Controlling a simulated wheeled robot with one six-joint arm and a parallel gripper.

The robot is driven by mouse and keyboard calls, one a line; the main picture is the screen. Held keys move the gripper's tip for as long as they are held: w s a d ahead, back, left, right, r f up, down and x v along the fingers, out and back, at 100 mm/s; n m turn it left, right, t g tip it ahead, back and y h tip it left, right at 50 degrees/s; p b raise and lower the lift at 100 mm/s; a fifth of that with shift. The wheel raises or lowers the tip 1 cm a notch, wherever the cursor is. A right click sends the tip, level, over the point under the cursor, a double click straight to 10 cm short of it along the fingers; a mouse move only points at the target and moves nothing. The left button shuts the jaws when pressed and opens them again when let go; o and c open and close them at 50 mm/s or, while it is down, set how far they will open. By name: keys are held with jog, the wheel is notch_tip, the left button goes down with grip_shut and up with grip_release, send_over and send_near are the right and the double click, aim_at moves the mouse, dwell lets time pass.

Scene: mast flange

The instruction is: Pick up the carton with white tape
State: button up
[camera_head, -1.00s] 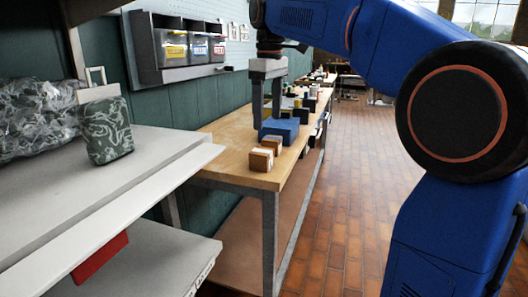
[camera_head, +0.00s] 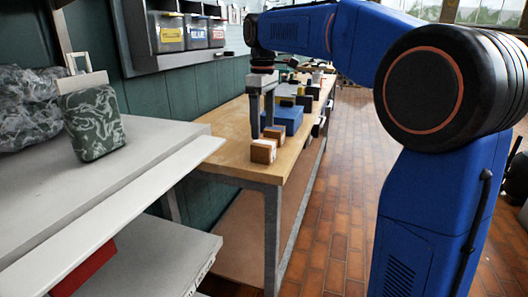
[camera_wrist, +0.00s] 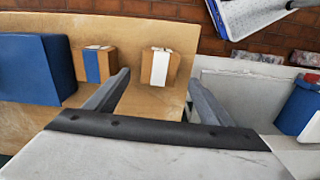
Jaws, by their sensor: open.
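The carton with white tape (camera_head: 263,151) is a small brown box near the close end of the wooden bench. In the wrist view the white-taped carton (camera_wrist: 160,67) appears between and beyond my fingertips, its white band facing up. A similar carton with blue tape (camera_wrist: 93,65) stands to its left there, and behind it in the head view (camera_head: 275,133). My gripper (camera_head: 262,130) is open and empty, fingers pointing down, just over or behind the white-taped carton. It also shows in the wrist view (camera_wrist: 158,78). No contact with the carton is visible.
A blue box (camera_head: 284,119) stands behind the cartons, with several small items further along the bench (camera_head: 228,148). A grey shelf (camera_head: 130,178) with a patterned canister (camera_head: 92,122) is at left. Wall bins (camera_head: 188,32) hang above.

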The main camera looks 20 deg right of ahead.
aim_at(264, 142)
jog(key=shift+d+f, duration=0.15)
jog(key=shift+f, duration=3.5)
jog(key=shift+c, duration=0.3)
jog(key=c, duration=1.2)
jog(key=shift+r, duration=5.05)
jog(key=shift+c, duration=0.2)
